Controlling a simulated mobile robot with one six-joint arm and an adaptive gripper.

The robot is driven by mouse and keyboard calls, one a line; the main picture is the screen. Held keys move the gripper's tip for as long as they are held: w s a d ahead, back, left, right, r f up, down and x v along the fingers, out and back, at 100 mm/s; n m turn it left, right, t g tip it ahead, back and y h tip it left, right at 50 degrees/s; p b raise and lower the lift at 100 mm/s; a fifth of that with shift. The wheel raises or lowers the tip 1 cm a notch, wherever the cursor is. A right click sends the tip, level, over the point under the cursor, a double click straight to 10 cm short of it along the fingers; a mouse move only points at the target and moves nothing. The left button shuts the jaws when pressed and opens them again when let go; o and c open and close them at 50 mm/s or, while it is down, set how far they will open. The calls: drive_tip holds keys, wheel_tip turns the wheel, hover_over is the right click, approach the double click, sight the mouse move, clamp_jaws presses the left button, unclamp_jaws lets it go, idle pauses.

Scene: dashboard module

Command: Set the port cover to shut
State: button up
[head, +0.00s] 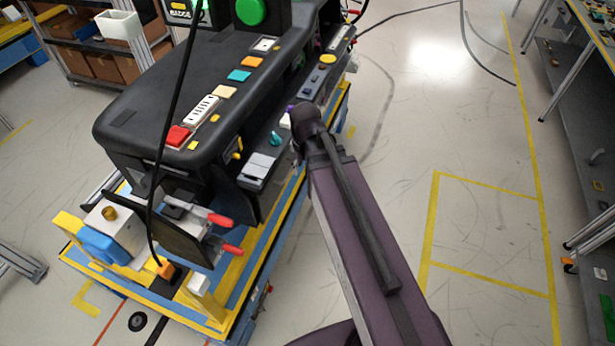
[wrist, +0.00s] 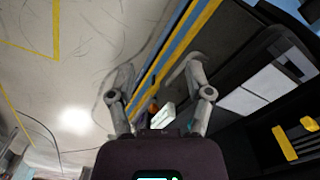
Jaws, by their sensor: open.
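A pale grey two-part flap (head: 257,167), which looks like the port cover, is on the lower front ledge of the black dashboard module. In the wrist view two pale flat panels (wrist: 268,82) show to the right of my gripper, with a dark recess holding a blue part beside them. I cannot tell how far the cover stands open. My gripper (wrist: 158,75) is open, its fingers spread and apart from the panels. A small white block (wrist: 162,115) shows between and behind the fingers. In the head view my arm hides most of the gripper.
The dashboard (head: 150,95) carries a red button (head: 178,136), coloured keys and a teal knob (head: 275,138). Red-handled clamps (head: 221,219) and a black cable (head: 172,110) are at its near left end. Open floor lies to the right, with a workbench beyond.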

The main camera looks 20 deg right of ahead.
drive_tip(key=shift+s+f, duration=0.4)
drive_tip(key=shift+s, duration=0.35)
drive_tip(key=shift+s, duration=0.1)
drive_tip(key=shift+s+f+n+b, duration=0.3)
drive_tip(key=shift+s+b, duration=0.1)
drive_tip(key=shift+s, duration=0.1)
drive_tip(key=shift+s+f+n+b, duration=0.25)
drive_tip(key=shift+s+b, duration=0.15)
drive_tip(key=shift+s, duration=0.1)
idle(2.3)
